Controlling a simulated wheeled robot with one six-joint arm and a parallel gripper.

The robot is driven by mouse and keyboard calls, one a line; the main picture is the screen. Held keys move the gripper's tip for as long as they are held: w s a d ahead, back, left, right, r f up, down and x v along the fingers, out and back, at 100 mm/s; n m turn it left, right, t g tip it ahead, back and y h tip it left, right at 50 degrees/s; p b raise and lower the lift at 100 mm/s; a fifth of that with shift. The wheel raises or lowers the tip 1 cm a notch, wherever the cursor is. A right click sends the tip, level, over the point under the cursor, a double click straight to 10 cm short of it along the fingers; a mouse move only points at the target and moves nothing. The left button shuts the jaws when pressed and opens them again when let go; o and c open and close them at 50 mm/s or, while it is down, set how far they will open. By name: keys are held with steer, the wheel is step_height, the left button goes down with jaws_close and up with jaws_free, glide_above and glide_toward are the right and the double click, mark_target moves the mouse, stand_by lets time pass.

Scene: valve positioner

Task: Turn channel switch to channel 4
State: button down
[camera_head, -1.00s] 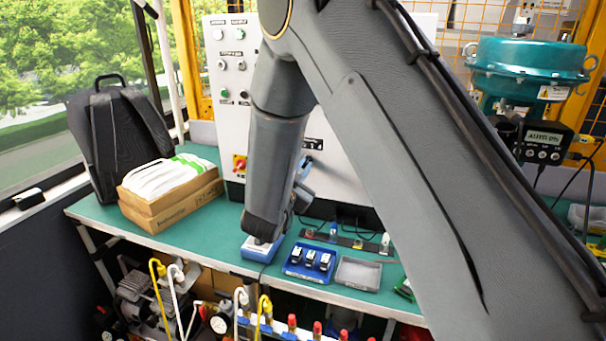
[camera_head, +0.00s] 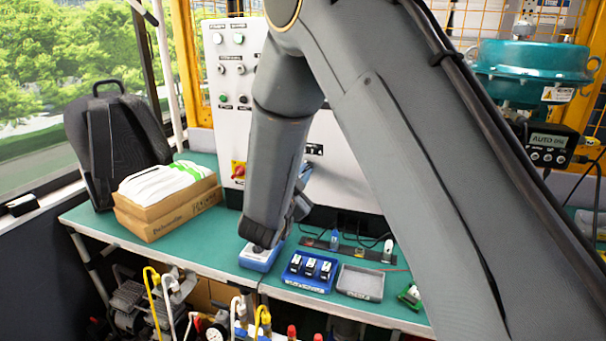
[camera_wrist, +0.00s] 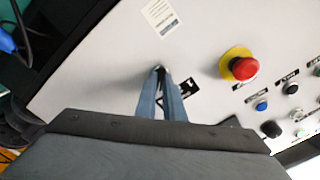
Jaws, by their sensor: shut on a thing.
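My gripper (camera_wrist: 162,78) has its two blue-grey fingers close together at the white control panel (camera_wrist: 100,75) in the wrist view. The fingertips are shut on a small dark part at the panel face, which looks like the channel switch. The fingers cover most of it, so its pointer and setting cannot be read. A black-and-white label (camera_wrist: 188,87) sits just right of the fingers, partly covered. In the head view my gripper (camera_head: 304,178) is mostly hidden behind my arm, in front of the panel (camera_head: 237,135).
A red emergency knob (camera_wrist: 245,68) on a yellow base and several push buttons are right of the fingers in the wrist view. On the green bench (camera_head: 212,250) stand a blue box (camera_head: 262,256), a blue tray (camera_head: 291,280), a grey tray (camera_head: 360,294) and a cardboard box (camera_head: 165,218).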

steer(key=c, duration=1.9)
jaws_free()
steer(key=shift+o, duration=0.2)
steer(key=shift+s+a, duration=0.1)
steer(key=b+v, duration=0.1)
steer(key=v, duration=0.6)
steer(key=shift+s+b, duration=0.25)
steer(key=shift+b, duration=0.1)
steer(key=shift+w, duration=0.1)
step_height(320, 180, down, 4)
steer(key=w+d+n+g+y, duration=0.1)
steer(key=d+n+g+y, duration=0.15)
steer(key=n+y, duration=0.2)
steer(key=s+d+f+n+g+y, duration=0.1)
steer(key=s+d+f+n+g, duration=0.1)
steer(key=s, duration=0.3)
steer(key=s+d+f+n+g+y, duration=0.1)
steer(key=s+d+f+n+g, duration=0.1)
steer(key=s+d+g, duration=0.2)
steer(key=s+d+f+n+g+y, duration=0.1)
steer(key=s+d+f+n+g, duration=0.1)
steer(key=s, duration=0.5)
steer(key=shift+s+d+f+n+g, duration=0.4)
steer(key=shift+d+n+g, duration=0.15)
steer(key=shift+g, duration=0.3)
steer(key=s+d+n+g, duration=0.2)
steer(key=s+d+g, duration=0.2)
steer(key=s, duration=0.7)
steer(key=shift+d+h, duration=0.35)
steer(key=shift+d, duration=0.55)
